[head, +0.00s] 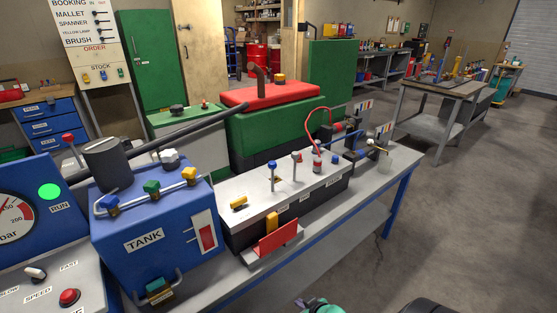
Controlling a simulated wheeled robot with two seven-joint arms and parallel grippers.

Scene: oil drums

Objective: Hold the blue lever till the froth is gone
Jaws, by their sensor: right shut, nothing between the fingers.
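A lever with a blue knob (272,165) stands upright on a thin stem on top of the long grey-topped box (245,202) on the bench. Another small blue knob (333,160) shows farther right along that box. The blue tank (145,240) beside it carries a blue valve knob (111,202) and a sight window (207,237) with red in it. I cannot make out any froth. My right gripper (318,304) only just shows at the bottom edge, shut and empty, well apart from the lever. My left gripper is not in view.
A gauge panel (22,215) with a green RUN lamp stands at the left. A red-topped green machine (270,95) is behind. Grey floor (450,220) is open at the right.

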